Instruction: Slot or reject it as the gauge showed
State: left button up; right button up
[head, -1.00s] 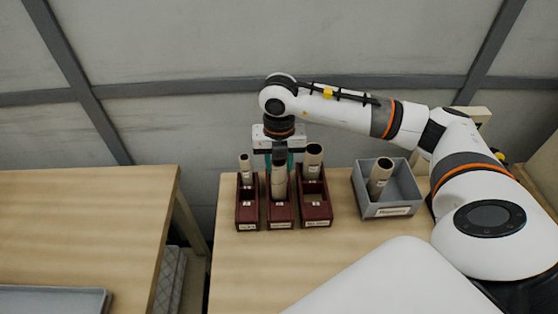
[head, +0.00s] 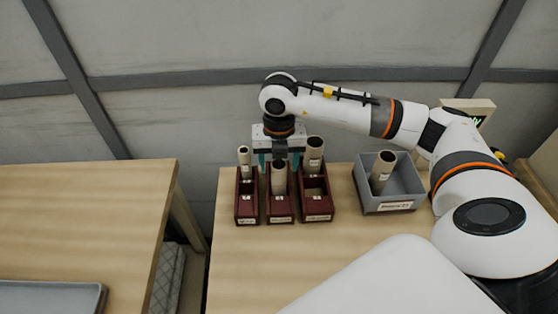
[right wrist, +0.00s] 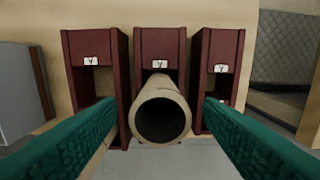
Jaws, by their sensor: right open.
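Three dark red slotted holders stand side by side on the right table: left (head: 247,212), middle (head: 280,210) and right (head: 317,208). Each has a beige wadding roll upright in it. The middle roll (head: 279,180) stands between the fingers of my right gripper (head: 279,164). This gripper is open, with a gap on each side of the roll. In the right wrist view the middle roll's hollow end (right wrist: 160,120) faces the camera between the spread green fingers. The left roll (head: 244,160) is thinner than the right roll (head: 315,155). My left gripper is out of view.
A grey bin (head: 390,191) with a label and one roll (head: 382,171) leaning in it stands to the right. A cream device (head: 472,108) is partly hidden behind my right arm. The right table's front is clear. Another table (head: 80,220) with a grey tray (head: 50,298) is at left.

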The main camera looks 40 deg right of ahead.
notch_tip(320, 180, up, 12)
jog(key=b, duration=0.1)
dwell(0.5)
jog(key=shift+s+f, duration=0.1)
